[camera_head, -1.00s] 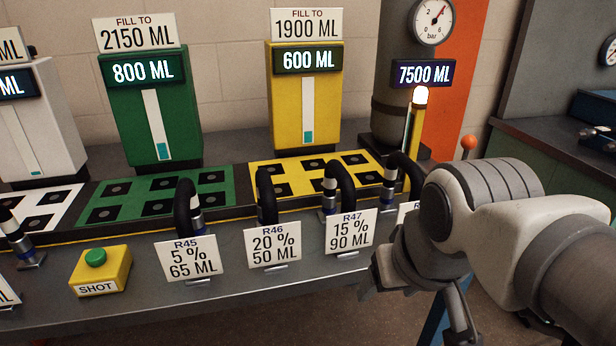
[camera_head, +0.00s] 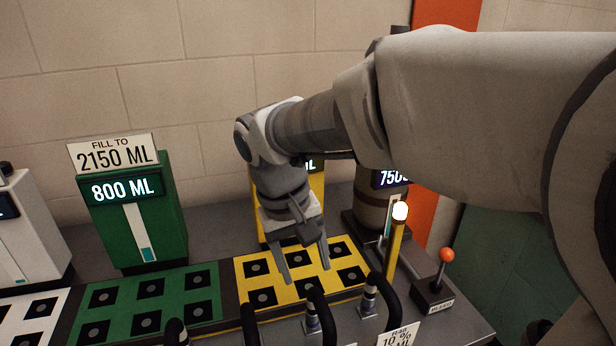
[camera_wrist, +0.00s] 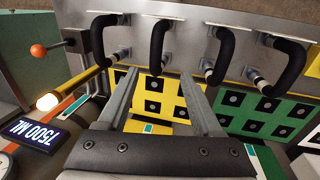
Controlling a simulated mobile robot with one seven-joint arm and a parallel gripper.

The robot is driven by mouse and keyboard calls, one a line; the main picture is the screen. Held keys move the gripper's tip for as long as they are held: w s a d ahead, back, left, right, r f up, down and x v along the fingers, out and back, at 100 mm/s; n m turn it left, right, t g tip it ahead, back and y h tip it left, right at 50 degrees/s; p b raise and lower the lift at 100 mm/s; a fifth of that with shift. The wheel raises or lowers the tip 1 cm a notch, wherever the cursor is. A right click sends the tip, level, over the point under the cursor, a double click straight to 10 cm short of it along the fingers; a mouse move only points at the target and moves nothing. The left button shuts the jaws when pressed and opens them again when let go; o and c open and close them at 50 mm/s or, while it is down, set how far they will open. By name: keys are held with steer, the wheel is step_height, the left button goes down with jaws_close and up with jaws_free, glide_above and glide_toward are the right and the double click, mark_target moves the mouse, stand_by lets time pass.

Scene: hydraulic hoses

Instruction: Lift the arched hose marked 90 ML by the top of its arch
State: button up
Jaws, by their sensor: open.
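The 90 ML hose, a black arch (camera_head: 321,303), stands at the bottom of the head view, in front of the yellow panel. Its lower part is cut off and its 90 ML sign is out of view; I match it by the earlier order of signs. In the wrist view it is the second hose from the left (camera_wrist: 158,46). My gripper (camera_head: 306,272) is open and empty, pointing down over the yellow panel, behind the hose. In the wrist view my fingertips (camera_wrist: 157,76) lie apart, just below the hose in the picture.
Similar hoses stand on both sides: the 10 % one (camera_head: 388,298) at right, others at left (camera_head: 250,322). A yellow post with a lit tip (camera_head: 399,212) and an orange-knobbed lever (camera_head: 446,256) stand to the right. A green tank (camera_head: 135,225) stands at left.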

mark_target(318, 308)
steer(key=f, duration=0.3)
steer(key=d+f, duration=0.1)
steer(key=f, duration=0.3)
steer(key=d+f+b, duration=0.1)
steer(key=f, duration=0.3)
steer(key=shift+w+d+f, duration=0.15)
steer(key=shift+w+f, duration=0.1)
steer(key=shift+w, duration=0.1)
steer(key=shift+w+d+f, duration=0.15)
steer(key=shift+d+f, duration=0.1)
steer(key=shift+f, duration=0.6)
steer(key=shift+w+d+f, duration=0.2)
steer(key=shift+d+f, duration=0.05)
steer(key=shift+f, duration=0.65)
steer(key=shift+w+d+f, duration=0.15)
steer(key=shift+d+f, duration=0.1)
steer(key=shift+f, duration=0.6)
steer(key=shift+c, duration=0.2)
jaws_close()
steer(key=shift+r, duration=0.1)
